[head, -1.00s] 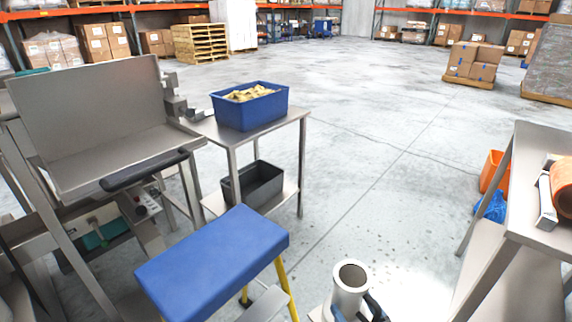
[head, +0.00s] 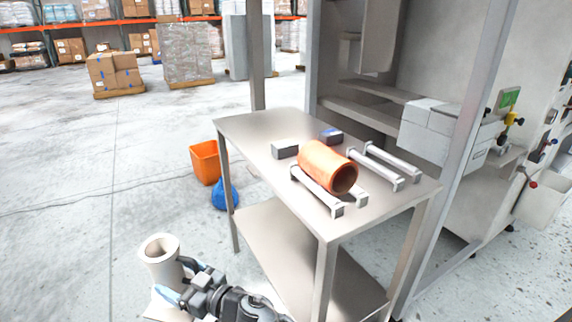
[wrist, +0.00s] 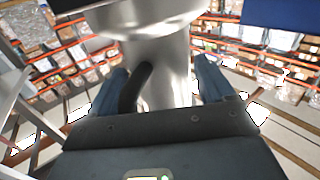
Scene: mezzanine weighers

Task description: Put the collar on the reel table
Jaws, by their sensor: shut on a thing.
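The collar (head: 162,262) is a pale, open-topped tube with a wide flat flange at its base. It is upright at the lower left of the head view, apart from the table. My gripper (head: 178,282) is shut on its side, with a blue finger on either side. In the wrist view, the collar (wrist: 155,55) is shiny metal between the fingers. The reel table (head: 255,122) is a grey metal table right of and beyond the collar. An orange reel (head: 322,165) lies on its side there between light metal bars. The collar's lower part is partly hidden by my gripper.
A small grey block (head: 285,149) and a dark blue-topped block (head: 331,136) lie on the tabletop. Its left end and front corner are bare. An orange bin (head: 205,162) and blue bag (head: 225,194) stand by its left leg.

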